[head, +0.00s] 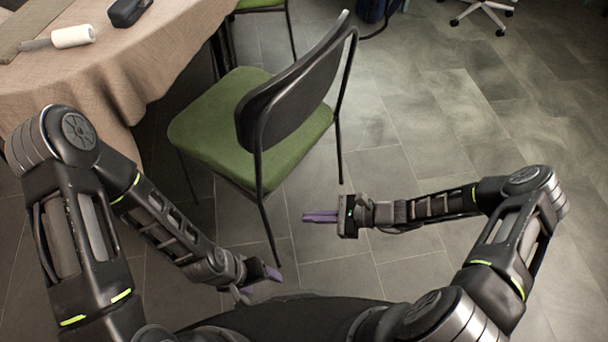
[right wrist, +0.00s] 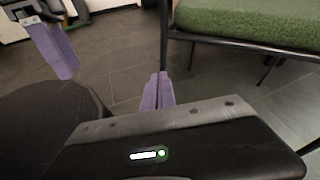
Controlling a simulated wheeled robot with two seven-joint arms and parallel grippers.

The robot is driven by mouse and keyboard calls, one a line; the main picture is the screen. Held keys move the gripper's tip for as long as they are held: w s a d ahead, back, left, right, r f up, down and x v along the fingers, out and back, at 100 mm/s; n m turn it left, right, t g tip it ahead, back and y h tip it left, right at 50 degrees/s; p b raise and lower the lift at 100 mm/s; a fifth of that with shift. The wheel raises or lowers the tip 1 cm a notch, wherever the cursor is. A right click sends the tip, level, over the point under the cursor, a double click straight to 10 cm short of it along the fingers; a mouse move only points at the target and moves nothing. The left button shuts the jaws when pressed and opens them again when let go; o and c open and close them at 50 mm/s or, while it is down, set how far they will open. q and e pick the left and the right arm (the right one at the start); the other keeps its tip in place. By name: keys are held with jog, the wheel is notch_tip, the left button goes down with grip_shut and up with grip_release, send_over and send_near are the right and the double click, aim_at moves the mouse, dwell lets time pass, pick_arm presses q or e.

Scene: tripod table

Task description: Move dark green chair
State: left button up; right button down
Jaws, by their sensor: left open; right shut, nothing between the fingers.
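The chair has a green seat (head: 215,125), a black backrest (head: 292,100) and thin black legs, and stands upright on the floor beside the table. Its seat edge and legs also show in the right wrist view (right wrist: 250,22). My left gripper (head: 264,274) is low in front of the chair, apart from it, with purple fingers; it also shows at the upper left of the right wrist view (right wrist: 55,50). My right gripper (head: 318,217) is shut and empty, its purple fingers pointing left, close to the chair's near leg but not holding it.
A table (head: 130,75) with a beige cloth stands at the upper left, bearing a lint roller (head: 72,37) and a dark case (head: 128,11). Another green chair (head: 260,4) is partly visible behind. A wheeled chair base (head: 482,14) stands at the top right. The tiled floor at right is clear.

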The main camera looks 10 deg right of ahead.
pick_arm(q)
notch_tip(320, 180, down, 5)
jog(key=b, duration=0.2)
jog(key=shift+b, duration=0.35)
pick_arm(e)
jog(key=w+d+m+t, duration=0.7)
jog(key=w+d+t, duration=0.1)
jog(key=d, duration=0.5)
jog(key=shift+w+f+t, duration=0.15)
jog(key=shift+w+t, duration=0.25)
jog(key=shift+w, duration=0.4)
jog(key=shift+a, duration=0.1)
pick_arm(q)
jog(key=f+b, duration=0.2)
jog(key=b, duration=0.1)
jog(key=shift+w+a+f, duration=0.3)
jog(key=shift+f, duration=0.1)
pick_arm(e)
jog(key=x, duration=1.3)
jog(key=shift+w+a, duration=0.15)
jog(key=shift+a, duration=0.05)
jog(key=shift+w+a+f, duration=0.1)
jog(key=shift+f, duration=0.05)
